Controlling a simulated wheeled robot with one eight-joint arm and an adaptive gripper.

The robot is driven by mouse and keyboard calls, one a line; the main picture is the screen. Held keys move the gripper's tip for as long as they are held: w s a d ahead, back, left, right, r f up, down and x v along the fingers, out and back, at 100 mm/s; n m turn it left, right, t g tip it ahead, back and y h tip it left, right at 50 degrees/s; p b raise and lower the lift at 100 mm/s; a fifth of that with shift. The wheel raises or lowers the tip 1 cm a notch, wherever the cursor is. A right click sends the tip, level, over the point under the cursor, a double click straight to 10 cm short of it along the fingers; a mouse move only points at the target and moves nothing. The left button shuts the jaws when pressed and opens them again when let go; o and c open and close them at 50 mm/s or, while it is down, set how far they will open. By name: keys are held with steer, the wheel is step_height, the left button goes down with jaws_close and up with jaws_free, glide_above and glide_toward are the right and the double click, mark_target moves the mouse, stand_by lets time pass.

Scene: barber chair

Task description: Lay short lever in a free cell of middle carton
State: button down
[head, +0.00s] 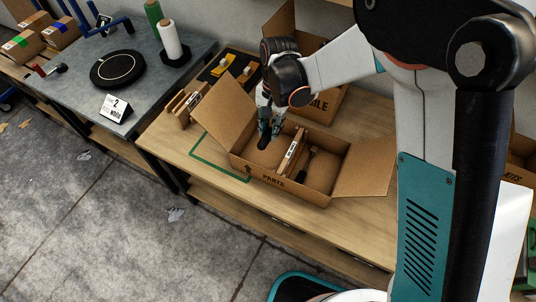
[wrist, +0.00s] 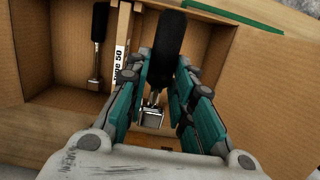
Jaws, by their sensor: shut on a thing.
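The open carton marked PARTS (head: 262,178) stands on the wooden bench, flaps spread. An upright divider (head: 291,152) with a white label splits it into two cells. My gripper (head: 266,131) is over the left cell in the head view, shut on a lever (wrist: 168,48) with a black grip and a metal end. The lever is seen over that cell; whether it touches the floor I cannot tell. Another black-handled lever (head: 305,166) is in the other cell; it also shows in the wrist view (wrist: 97,45). No other lever shows in the cell under my gripper.
A carton (head: 325,103) with lettering ending in ILE stands behind, and another (head: 520,150) at the far right. Open flaps (head: 364,168) stick out beside the PARTS carton. A wooden rack (head: 181,104) stands left. A grey table (head: 75,85) holds a black disc and rolls.

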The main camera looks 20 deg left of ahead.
mark_target(269, 162)
step_height(269, 162, down, 17)
steer(key=b, duration=0.4)
steer(key=shift+f, duration=0.15)
steer(key=c, duration=1.4)
jaws_free()
steer(key=shift+r, duration=0.2)
step_height(269, 162, up, 12)
steer(key=w+p, duration=0.1)
steer(key=p, duration=0.2)
steer(key=shift+w, duration=0.4)
steer(key=shift+d, duration=0.15)
